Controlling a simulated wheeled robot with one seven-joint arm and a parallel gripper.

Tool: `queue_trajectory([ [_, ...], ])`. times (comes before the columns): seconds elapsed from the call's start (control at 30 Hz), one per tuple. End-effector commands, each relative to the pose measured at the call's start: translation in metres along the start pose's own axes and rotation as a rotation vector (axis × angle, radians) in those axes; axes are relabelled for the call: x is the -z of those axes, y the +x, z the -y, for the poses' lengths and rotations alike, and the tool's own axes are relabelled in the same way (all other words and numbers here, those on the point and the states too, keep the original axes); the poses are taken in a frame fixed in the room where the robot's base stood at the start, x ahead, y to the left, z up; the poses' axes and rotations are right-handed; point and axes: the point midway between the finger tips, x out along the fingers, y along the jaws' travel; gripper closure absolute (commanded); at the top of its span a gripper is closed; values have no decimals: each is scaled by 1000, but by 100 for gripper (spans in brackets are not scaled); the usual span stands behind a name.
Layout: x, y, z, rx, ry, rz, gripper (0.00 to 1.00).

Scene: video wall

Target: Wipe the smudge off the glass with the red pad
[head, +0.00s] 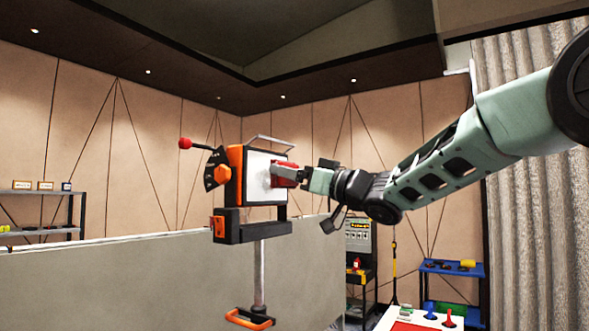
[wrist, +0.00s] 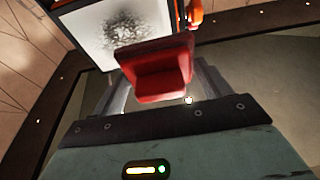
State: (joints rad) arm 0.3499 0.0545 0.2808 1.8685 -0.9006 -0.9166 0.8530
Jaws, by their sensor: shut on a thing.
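The red pad (wrist: 158,75) is held between the fingers of my gripper (wrist: 160,92) in the wrist view. The pad also shows in the head view (head: 284,174), at the right part of the glass. The glass (head: 258,190) is a white upright panel in an orange and black frame. In the wrist view the glass (wrist: 85,35) carries a dark grey speckled smudge (wrist: 122,36), just beyond the pad's upper edge. In the head view my gripper (head: 296,175) and the pad hide part of the glass. I cannot tell whether the pad touches the glass.
A red-knobbed lever (head: 186,143) sticks out left of the frame. An orange handle (head: 250,318) hangs below it. A grey partition (head: 150,285) stands in front at the lower left. A white table (head: 385,321) with small items is at the lower right, near a blue shelf (head: 447,268).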

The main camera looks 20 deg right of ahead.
Motion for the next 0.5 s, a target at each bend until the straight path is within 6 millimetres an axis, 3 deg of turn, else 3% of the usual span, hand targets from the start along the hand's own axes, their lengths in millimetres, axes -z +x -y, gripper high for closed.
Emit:
queue_trajectory([
  [0.5, -9, 42, 1, 5, 3, -4, 42],
])
